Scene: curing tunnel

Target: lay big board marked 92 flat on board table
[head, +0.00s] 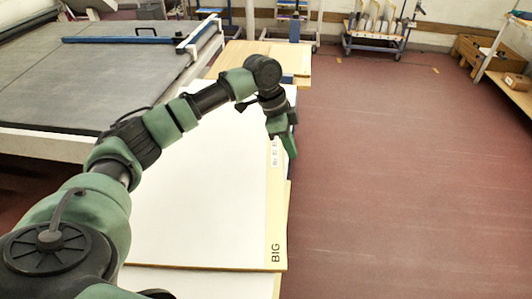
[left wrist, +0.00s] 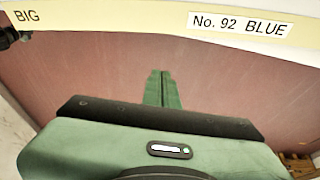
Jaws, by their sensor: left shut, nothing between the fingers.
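The big board (head: 190,200) is a wide white panel with a yellow edge strip, marked BIG at its near right corner. In the left wrist view its edge (left wrist: 110,20) runs across the top, with a label reading No. 92 BLUE. It looks roughly level; whether it rests fully on the table beneath is unclear, as it covers most of that table. My left gripper (head: 292,154) is shut and empty, pointing down beside the board's right edge. Its closed fingers show in the left wrist view (left wrist: 164,76), apart from the edge. My right gripper is not clearly seen.
Another pale panel (head: 190,283) shows below the big board's near edge. Yellowish boards (head: 255,58) lie beyond its far end. A grey-topped machine (head: 90,85) stands left. A cart (head: 376,35) stands at the back. The red floor on the right is clear.

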